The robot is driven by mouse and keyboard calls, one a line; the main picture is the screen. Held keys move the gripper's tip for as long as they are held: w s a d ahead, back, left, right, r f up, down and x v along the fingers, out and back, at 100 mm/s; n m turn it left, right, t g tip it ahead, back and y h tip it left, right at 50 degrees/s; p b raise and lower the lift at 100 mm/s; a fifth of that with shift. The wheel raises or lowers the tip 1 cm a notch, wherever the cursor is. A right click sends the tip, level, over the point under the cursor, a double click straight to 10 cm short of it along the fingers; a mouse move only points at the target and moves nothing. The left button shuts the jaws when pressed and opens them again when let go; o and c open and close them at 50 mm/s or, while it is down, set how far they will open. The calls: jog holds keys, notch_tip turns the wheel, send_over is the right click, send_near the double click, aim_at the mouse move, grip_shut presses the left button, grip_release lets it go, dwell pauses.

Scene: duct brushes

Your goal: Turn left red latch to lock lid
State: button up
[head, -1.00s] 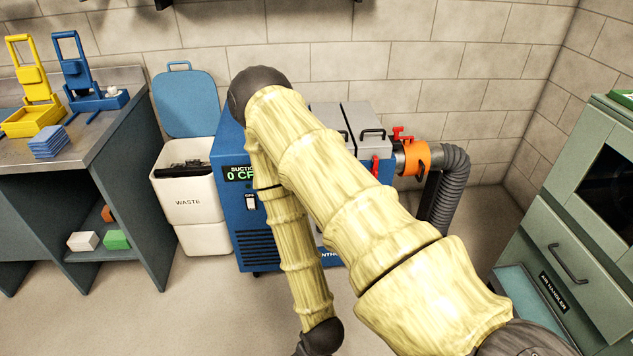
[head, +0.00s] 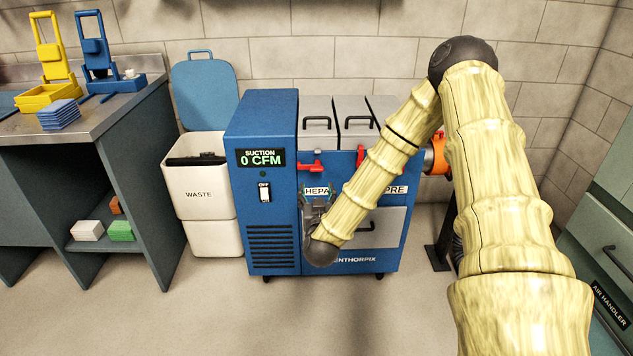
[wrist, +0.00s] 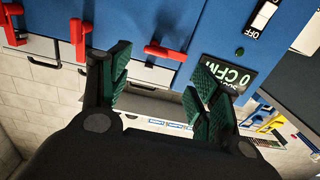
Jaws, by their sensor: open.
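The left red latch (head: 310,167) is on the upper front of the blue machine, below the left grey lid (head: 317,124). Its bar lies roughly sideways. In the wrist view the left latch (wrist: 168,53) sits beyond the gap between my fingers, apart from them. A second red latch (head: 360,156) is to its right and points up and down; it shows in the wrist view (wrist: 80,38) near one finger. My gripper (head: 318,200) is open and empty in front of the HEPA label, below the left latch. Its green-padded fingers show in the wrist view (wrist: 158,88).
The blue machine (head: 271,220) has a suction display (head: 261,158) reading 0 CFM and a switch at OFF. A white waste bin (head: 200,208) stands to its left, beside a workbench (head: 100,118). My arm hides part of the machine's right side. Floor in front is clear.

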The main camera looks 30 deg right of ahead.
aim_at(317, 171)
jog(key=x, duration=0.7)
jog(key=b+x, duration=0.1)
jog(key=x, duration=0.3)
jog(key=shift+d+r, duration=0.25)
jog(key=shift+r, duration=0.05)
jog(key=shift+r, duration=0.1)
jog(key=c, duration=1)
